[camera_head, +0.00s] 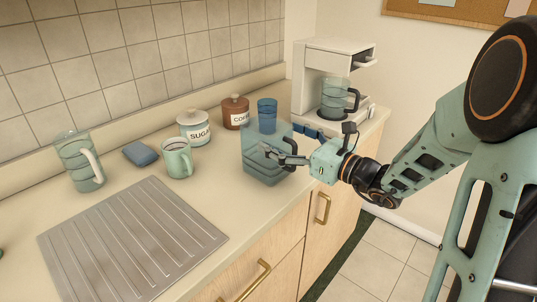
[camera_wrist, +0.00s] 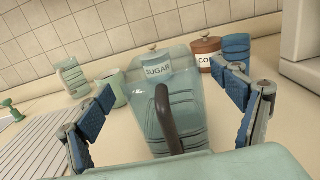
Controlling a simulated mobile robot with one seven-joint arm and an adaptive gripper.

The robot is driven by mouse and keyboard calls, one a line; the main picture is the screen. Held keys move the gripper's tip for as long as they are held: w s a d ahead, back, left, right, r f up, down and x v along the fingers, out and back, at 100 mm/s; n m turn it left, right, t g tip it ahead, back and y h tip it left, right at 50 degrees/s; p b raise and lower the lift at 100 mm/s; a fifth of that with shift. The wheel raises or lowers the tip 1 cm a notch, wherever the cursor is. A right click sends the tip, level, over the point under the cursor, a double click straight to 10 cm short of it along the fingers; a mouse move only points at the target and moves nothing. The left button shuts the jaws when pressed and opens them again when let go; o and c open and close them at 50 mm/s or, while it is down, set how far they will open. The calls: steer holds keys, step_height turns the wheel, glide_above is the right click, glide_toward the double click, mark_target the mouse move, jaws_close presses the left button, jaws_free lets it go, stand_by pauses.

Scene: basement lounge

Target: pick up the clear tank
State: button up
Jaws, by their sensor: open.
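The clear tank (camera_head: 262,168) is a see-through, blue-tinted, ribbed vessel standing on the counter near its front edge. In the wrist view the tank (camera_wrist: 193,105) is close ahead, with a dark upright handle (camera_wrist: 163,110) facing me. My gripper (camera_head: 276,142) is at the tank's right side in the head view. In the wrist view its blue-padded fingers (camera_wrist: 168,85) are spread wide, one on each side of the tank and handle. They hold nothing. Whether a finger touches the tank is unclear.
Behind the tank are a blue cup (camera_head: 267,109), a sugar jar (camera_head: 195,128) and a brown coffee jar (camera_head: 235,112). A coffee maker (camera_head: 315,72) stands right. A green mug (camera_head: 177,158), blue sponge (camera_head: 140,154) and clear pitcher (camera_head: 78,160) are left. A ribbed drain board (camera_head: 130,240) lies in front.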

mark_target(269, 125)
steer(key=x, duration=0.4)
steer(key=shift+w+a+r, duration=0.2)
steer(key=shift+w+a, duration=0.05)
steer(key=shift+w, duration=0.05)
steer(key=shift+c, duration=0.5)
steer(key=c, duration=1.7)
steer(key=shift+o, duration=0.2)
steer(key=shift+r, duration=0.1)
steer(key=s+a+r+p, duration=0.2)
steer(key=s+r+p, duration=0.7)
steer(key=s+r, duration=0.4)
steer(key=shift+s, duration=0.45)
steer(key=shift+a+f, duration=0.1)
steer(key=shift+a, duration=0.05)
